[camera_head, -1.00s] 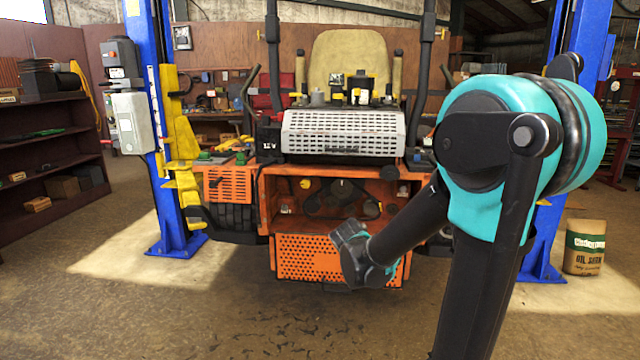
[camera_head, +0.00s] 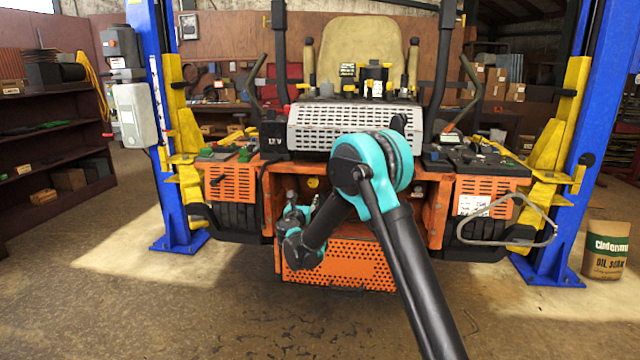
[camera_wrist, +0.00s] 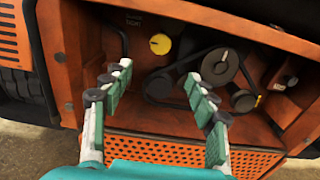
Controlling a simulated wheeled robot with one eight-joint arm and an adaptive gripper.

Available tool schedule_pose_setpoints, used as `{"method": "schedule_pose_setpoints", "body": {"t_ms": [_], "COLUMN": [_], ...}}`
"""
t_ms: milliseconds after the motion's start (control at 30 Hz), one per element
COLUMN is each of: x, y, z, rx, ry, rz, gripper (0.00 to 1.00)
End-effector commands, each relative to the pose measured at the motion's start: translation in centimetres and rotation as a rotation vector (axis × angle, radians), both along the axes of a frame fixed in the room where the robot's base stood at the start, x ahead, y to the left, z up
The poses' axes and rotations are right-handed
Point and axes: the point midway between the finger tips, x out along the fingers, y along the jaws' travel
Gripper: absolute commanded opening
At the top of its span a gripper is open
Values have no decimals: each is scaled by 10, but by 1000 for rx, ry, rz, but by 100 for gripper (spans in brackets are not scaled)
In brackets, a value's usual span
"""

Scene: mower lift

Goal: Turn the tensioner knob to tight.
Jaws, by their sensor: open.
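The tensioner knob (camera_wrist: 160,44) is a round yellow knob with a dark line on its face. It sits on the back wall of the orange mower bay, beside a dark printed label (camera_wrist: 131,22). It shows small in the head view (camera_head: 313,183). My gripper (camera_wrist: 158,74) is open and empty, its two green-padded fingers spread. In the wrist view the knob lies beyond and above the fingertips, between them and apart from both. In the head view my gripper (camera_head: 302,208) is at the bay opening, partly hidden by my arm.
A black belt with pulleys (camera_wrist: 219,66) lies right of the knob. The bay's orange side wall (camera_wrist: 62,70) is close on the left, and a perforated orange panel (camera_head: 345,268) lies below. A white grille (camera_head: 345,130) is above. Blue lift posts (camera_head: 172,130) flank the mower.

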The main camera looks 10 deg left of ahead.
Motion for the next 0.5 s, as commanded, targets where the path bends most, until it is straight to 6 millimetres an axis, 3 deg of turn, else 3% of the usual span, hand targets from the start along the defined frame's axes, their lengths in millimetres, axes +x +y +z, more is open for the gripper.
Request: {"method": "schedule_pose_setpoints", "body": {"t_ms": [167, 500], "x": [19, 85], "y": [-1, -4], "z": [0, 0], "rx": [-2, 0], "ry": [-1, 0], "rz": [-2, -2], "gripper": [58, 58]}}
